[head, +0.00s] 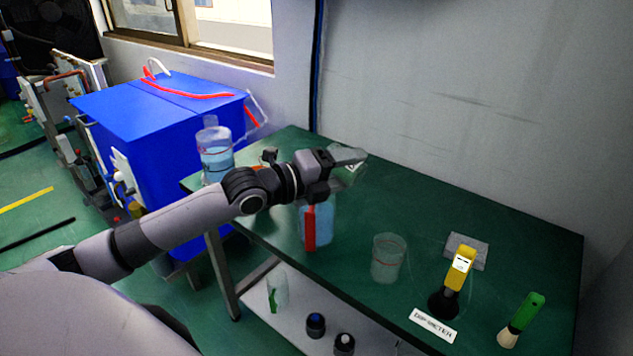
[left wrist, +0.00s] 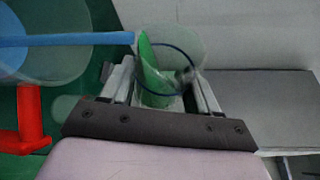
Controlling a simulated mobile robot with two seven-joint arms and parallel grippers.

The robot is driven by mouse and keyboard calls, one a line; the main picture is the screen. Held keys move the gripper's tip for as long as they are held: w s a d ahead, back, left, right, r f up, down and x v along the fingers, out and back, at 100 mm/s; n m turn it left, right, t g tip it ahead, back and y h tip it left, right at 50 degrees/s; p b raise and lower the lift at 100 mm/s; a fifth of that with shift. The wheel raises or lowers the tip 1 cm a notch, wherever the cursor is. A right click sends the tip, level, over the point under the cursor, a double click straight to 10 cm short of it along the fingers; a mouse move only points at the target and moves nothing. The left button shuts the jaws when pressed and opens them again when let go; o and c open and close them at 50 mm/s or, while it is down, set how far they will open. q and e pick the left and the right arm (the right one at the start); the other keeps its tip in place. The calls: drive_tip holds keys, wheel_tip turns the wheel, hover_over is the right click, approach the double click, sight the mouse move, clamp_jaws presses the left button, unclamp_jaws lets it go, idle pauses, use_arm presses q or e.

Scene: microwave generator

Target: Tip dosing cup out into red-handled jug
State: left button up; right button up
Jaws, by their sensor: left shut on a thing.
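My left gripper (head: 344,173) is shut on the dosing cup (head: 352,172), a small clear cup, above the table and close to the red-handled jug. In the left wrist view the dosing cup (left wrist: 178,44) sits between the two fingers, with a blue ring and a green patch showing in it; its contents are hard to make out. The red-handled jug (head: 322,225) stands on the green table below the gripper, bluish and see-through, its upper part partly hidden by my gripper. Its red handle (left wrist: 31,122) and bluish body (left wrist: 42,45) show at left in the wrist view. My right gripper is out of view.
A clear beaker with a red ring (head: 387,262) stands right of the jug. A bottle (head: 216,158) stands at the left end.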

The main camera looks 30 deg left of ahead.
use_arm(q)
drive_tip(key=shift+w+a+r+n+b, duration=0.1)
drive_tip(key=shift+a+r+n+b, duration=0.25)
drive_tip(key=shift+a+n+b, duration=0.2)
idle(0.6)
drive_tip(key=shift+a+r+n+t+h, duration=0.2)
drive_tip(key=shift+r+n+t, duration=0.1)
drive_tip(key=shift+n, duration=0.25)
drive_tip(key=shift+a+r+n+t+h, duration=0.1)
drive_tip(key=shift+r+n+t+h, duration=0.15)
drive_tip(key=shift+n, duration=0.25)
idle(0.7)
